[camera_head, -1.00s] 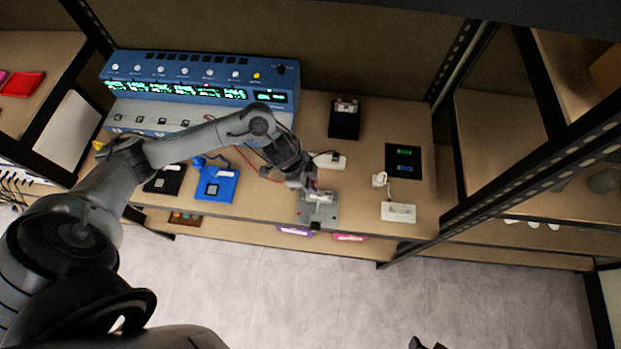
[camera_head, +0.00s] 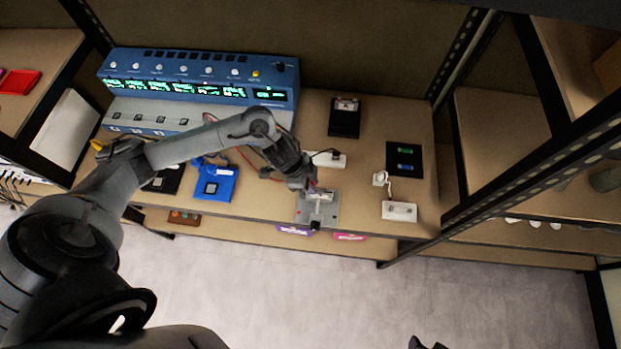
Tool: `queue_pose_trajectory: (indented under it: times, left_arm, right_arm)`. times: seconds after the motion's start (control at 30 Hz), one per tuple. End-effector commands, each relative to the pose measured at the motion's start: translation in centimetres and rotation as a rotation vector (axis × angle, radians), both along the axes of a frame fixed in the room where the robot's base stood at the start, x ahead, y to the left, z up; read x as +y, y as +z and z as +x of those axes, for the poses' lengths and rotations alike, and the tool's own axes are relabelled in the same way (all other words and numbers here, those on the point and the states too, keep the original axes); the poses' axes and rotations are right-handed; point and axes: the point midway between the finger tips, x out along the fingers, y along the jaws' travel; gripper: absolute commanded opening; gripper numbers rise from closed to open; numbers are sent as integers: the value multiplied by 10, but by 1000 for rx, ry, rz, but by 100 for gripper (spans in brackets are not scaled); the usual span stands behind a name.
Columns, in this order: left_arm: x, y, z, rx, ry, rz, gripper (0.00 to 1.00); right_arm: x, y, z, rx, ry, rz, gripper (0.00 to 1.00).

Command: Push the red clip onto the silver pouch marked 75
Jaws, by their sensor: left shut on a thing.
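My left gripper (camera_head: 312,186) is over the back edge of a grey plate (camera_head: 303,212) near the front of the bench. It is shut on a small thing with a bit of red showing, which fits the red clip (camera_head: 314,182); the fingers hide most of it. A small pale, silvery piece (camera_head: 321,196) lies on the plate just below the fingertips. It may be the silver pouch, but no number can be read. I cannot tell whether clip and pouch touch. A dark shape at the bottom edge may be part of my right gripper (camera_head: 426,344); its jaws cannot be made out.
A blue instrument (camera_head: 190,68) with green displays stands at the back left. A blue pad (camera_head: 216,182), a black device (camera_head: 344,118), a black panel (camera_head: 404,158) and a white box (camera_head: 399,211) surround the plate. Shelf uprights frame both sides.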

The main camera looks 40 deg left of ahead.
Motion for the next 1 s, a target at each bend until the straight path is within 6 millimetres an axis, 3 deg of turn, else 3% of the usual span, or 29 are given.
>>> queue_pose_trajectory:
  times: [0.27, 0.3, 0.5, 0.83, 1.0]
  left_arm:
    - [0, -3, 0, 1, 0, 1, 0]
    - [0, -3, 0, 1, 0, 0, 24]
    - [0, -3, 0, 1, 0, 1, 52]
    - [1, -1, 0, 0, 0, 0, 52]
    - [6, 15, -3, -3, 0, 1, 52]
  right_arm:
    - [0, -2, 0, 0, 0, 0, 43]
    - [0, -2, 0, 0, 0, 0, 43]
    - [-1, -2, 0, 0, 4, -5, 43]
    - [-2, -1, 0, -1, 6, -10, 43]
    - [-2, 4, 0, 0, 6, -9, 43]
